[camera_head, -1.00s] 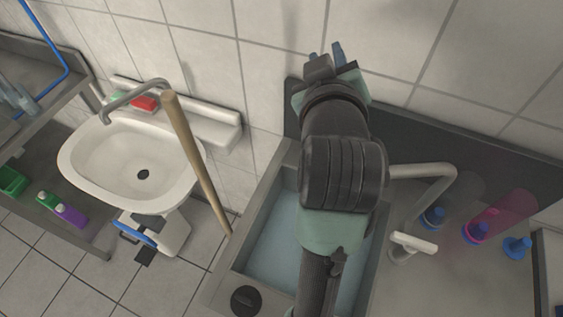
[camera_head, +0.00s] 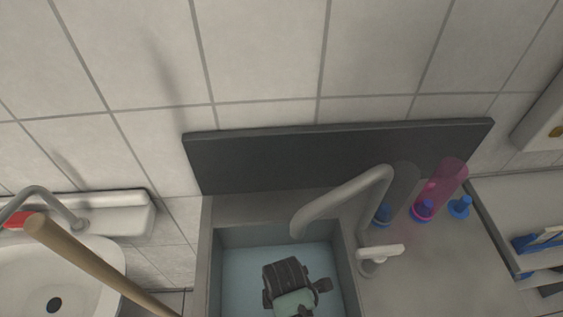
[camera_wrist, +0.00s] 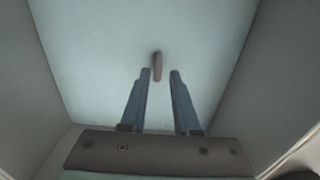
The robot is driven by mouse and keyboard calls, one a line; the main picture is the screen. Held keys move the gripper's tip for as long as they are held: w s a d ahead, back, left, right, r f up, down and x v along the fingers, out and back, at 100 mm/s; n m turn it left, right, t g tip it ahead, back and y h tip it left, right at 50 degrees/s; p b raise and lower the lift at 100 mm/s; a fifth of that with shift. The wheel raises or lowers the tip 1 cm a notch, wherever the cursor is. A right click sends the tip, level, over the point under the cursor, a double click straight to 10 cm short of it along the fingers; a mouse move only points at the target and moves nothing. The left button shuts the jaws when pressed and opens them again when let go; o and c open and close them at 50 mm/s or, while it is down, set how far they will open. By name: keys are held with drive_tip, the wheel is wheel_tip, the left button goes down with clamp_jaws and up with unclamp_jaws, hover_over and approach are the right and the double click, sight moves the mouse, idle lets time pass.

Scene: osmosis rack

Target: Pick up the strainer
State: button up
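No strainer can be clearly made out now. In the wrist view a small, narrow brownish object (camera_wrist: 157,66) is on the pale blue basin floor, just beyond my fingertips and between their lines. I cannot tell whether it is the strainer. My gripper (camera_wrist: 160,72) is open, with an empty gap between its two blue fingers, and points down into the basin. In the head view part of my arm is over the sink basin (camera_head: 238,266); the fingers are hidden there.
Grey basin walls (camera_wrist: 236,98) stand close on both sides of my gripper. A faucet (camera_head: 345,199) arches over the sink's back right. Pink (camera_head: 448,180) and clear tubes on blue bases stand on the right counter. A wooden stick (camera_head: 95,265) and white washbasin (camera_head: 85,268) are left.

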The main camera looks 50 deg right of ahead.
drive_tip(key=shift+w+f, duration=0.2)
drive_tip(key=shift+f, duration=3.3)
clamp_jaws()
